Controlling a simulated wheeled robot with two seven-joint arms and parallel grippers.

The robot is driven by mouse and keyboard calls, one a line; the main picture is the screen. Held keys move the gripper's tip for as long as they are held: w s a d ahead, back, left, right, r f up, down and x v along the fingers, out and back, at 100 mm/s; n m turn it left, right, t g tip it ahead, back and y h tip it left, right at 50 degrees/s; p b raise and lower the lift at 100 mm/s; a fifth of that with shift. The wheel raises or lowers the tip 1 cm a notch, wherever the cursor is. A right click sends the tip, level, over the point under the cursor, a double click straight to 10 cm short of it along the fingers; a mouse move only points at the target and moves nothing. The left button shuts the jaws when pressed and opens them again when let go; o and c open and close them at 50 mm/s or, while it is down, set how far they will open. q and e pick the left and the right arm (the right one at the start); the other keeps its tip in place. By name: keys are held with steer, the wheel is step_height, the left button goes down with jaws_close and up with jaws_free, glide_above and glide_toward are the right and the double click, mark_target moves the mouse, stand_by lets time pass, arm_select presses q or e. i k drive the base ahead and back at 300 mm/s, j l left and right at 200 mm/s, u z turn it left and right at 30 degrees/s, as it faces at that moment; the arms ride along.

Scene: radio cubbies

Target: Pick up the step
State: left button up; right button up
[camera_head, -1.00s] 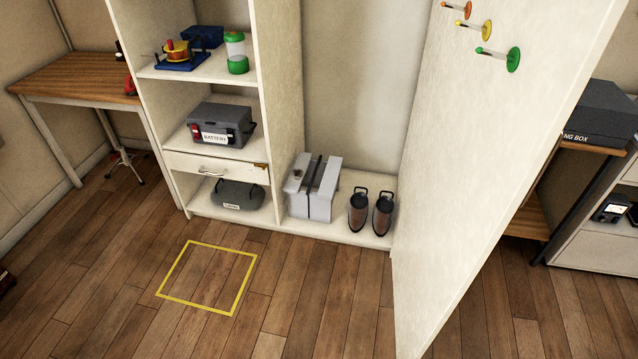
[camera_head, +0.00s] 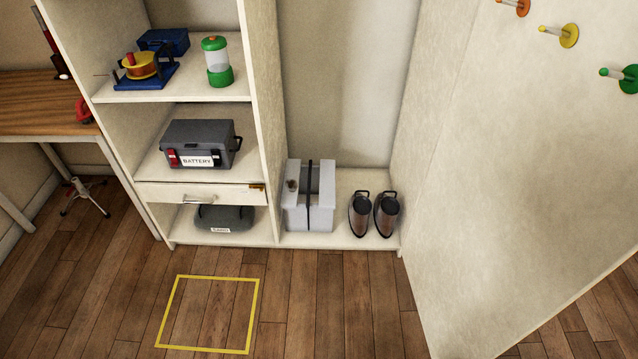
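What looks like the step, a light grey box-shaped piece (camera_head: 324,200) with a dark strap down its middle, stands upright on the floor panel of the tall cabinet compartment. It is against the divider on its left, just left of a pair of dark shoes (camera_head: 374,215). Its front and top are in plain sight. Neither of my grippers is in view.
The open cabinet door (camera_head: 490,180) with coloured pegs fills the right side. A yellow square (camera_head: 209,314) marks the clear wooden floor.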

mark_target(298, 178)
steer(key=i+j+z, duration=0.25)
steer(key=i+j, duration=0.2)
steer(key=i, duration=0.25)
steer(key=i+j+z, duration=0.25)
steer(key=i+j, duration=0.3)
steer(key=i, duration=0.1)
